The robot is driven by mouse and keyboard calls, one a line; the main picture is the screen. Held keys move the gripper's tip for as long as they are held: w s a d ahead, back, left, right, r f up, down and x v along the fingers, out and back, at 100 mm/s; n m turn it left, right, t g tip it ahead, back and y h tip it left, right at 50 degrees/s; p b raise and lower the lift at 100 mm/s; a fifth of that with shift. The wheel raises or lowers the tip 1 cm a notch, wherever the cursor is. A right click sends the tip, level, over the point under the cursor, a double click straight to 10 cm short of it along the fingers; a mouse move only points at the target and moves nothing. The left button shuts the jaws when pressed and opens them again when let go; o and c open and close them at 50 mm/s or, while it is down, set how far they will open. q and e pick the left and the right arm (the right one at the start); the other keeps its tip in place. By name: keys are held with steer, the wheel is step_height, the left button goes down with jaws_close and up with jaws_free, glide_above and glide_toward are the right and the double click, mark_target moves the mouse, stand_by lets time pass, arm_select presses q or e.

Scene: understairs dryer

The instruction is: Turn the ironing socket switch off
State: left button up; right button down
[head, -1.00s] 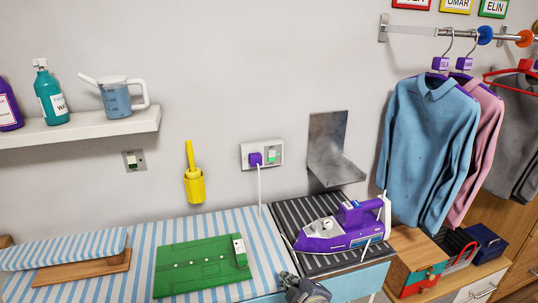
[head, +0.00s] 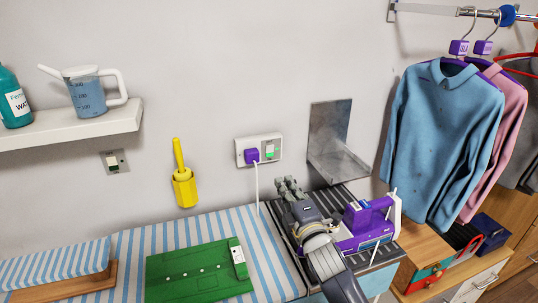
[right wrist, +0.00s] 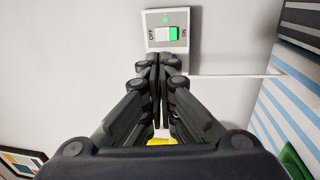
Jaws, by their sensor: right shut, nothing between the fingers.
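The ironing socket (head: 241,147) is a white plate on the wall with a purple plug in its left part. Its switch (head: 269,151) sits right of the plug. In the right wrist view the switch (right wrist: 167,34) has OFF on the left and ON on the right, with green showing on the ON side and a green light above. My left gripper is not in view.
The purple iron (head: 368,221) stands right of my right gripper, partly hidden by my arm. A metal bracket (head: 333,135) juts from the wall right of the socket. A white cord (head: 257,188) hangs from the plug. Another wall switch (head: 115,161) is further left.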

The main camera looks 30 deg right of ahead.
steer(key=p, duration=0.1)
glide_toward(265, 147)
steer(key=p+x, duration=0.1)
steer(key=x, duration=0.4)
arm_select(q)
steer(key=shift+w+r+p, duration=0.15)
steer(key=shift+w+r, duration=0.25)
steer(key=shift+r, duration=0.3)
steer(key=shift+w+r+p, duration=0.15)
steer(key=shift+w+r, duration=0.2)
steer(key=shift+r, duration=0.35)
arm_select(e)
steer(key=shift+w+d, duration=0.2)
steer(key=shift+w, duration=0.35)
steer(key=shift+w+r+p, duration=0.15)
steer(key=shift+r+p, duration=0.2)
steer(key=shift+p, duration=0.45)
steer(key=shift+f, duration=0.15)
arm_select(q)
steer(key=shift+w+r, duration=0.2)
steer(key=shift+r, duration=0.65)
arm_select(e)
steer(key=shift+f, duration=0.1)
